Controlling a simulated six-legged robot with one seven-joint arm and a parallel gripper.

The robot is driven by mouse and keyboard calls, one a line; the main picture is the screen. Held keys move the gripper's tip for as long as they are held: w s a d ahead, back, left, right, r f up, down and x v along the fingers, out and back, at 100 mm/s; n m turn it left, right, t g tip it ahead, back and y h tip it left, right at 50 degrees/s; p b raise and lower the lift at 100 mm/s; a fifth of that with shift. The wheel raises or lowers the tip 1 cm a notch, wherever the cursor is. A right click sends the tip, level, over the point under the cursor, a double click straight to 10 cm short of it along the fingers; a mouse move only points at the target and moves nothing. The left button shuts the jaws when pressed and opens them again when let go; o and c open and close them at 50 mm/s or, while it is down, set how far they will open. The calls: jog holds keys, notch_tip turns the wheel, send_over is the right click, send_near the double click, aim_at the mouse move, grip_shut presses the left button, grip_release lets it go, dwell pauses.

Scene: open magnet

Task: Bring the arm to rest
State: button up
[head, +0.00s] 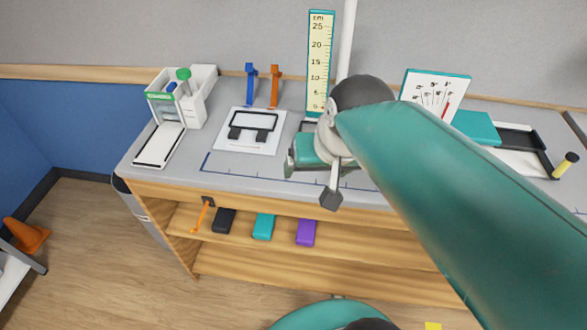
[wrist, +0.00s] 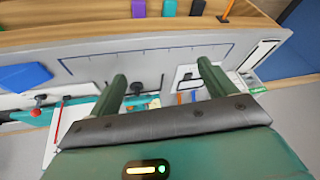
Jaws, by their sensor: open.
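My teal arm reaches from the lower right across the right part of the head view, bent rather than folded, to a wrist above the grey workbench (head: 222,174). My gripper (head: 312,168) hangs over the bench's middle, partly hidden by its own body. In the wrist view my gripper (wrist: 162,69) shows two green fingers spread wide apart with nothing between them. Beyond them is the bench top with a blue ruled line (wrist: 146,56). I cannot tell how high above the bench the fingers are.
On the bench stand a white bin (head: 201,98), a white plate with a black-framed fixture (head: 250,132), blue (head: 251,84) and orange (head: 275,86) uprights, a tall scale (head: 319,60) behind the gripper, and a chart (head: 434,93). Coloured blocks sit on the shelf (head: 280,262) below.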

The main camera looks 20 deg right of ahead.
jog(key=a+n, duration=0.1)
jog(key=s+a+n, duration=0.2)
jog(key=a, duration=0.1)
jog(key=shift+s+f+t, duration=0.25)
jog(key=shift+f+t, duration=0.1)
jog(key=shift+t, duration=0.05)
jog(key=shift+o, duration=0.5)
